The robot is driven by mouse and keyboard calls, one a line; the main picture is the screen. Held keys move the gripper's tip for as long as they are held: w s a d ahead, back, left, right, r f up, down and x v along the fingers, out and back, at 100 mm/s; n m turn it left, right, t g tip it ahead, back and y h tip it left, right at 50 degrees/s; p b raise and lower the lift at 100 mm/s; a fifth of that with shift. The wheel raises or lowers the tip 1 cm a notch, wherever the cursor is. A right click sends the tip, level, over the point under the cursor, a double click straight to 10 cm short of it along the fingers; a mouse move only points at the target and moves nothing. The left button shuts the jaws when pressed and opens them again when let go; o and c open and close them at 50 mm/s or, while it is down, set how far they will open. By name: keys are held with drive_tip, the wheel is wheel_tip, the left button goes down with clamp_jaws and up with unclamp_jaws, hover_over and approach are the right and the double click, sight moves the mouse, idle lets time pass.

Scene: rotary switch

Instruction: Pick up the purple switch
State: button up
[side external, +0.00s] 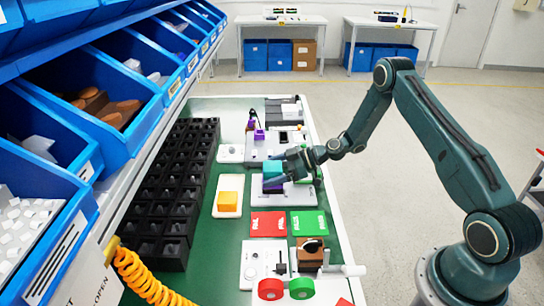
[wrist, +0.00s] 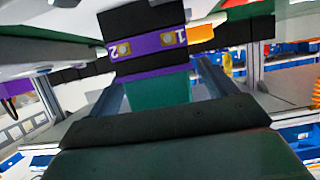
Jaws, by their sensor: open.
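The purple switch (side external: 272,189) shows in the side view as a small purple edge under a teal block (side external: 272,171) on a white plate. In the wrist view a purple band (wrist: 148,46) with labels marked 2 and 1 crosses a black body, and the teal block (wrist: 158,92) stands out from it. My gripper (side external: 284,172) is at the teal block, coming from the right. In the wrist view my gripper (wrist: 160,88) is open, with its fingers on either side of the teal block. I cannot tell whether they touch it.
A green block (side external: 304,177) is close to the right of my gripper. Other purple parts (side external: 259,134) stand behind. A yellow block (side external: 229,201) is to the left, with black bins (side external: 175,225) beyond. Red (side external: 268,224) and green (side external: 309,224) mats lie in front.

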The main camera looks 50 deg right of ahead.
idle(0.4)
drive_tip(key=c, duration=1.2)
drive_tip(key=shift+o, duration=0.2)
drive_tip(key=shift+r, duration=0.2)
wheel_tip(320, 180, up, 20)
drive_tip(key=shift+f, duration=0.15)
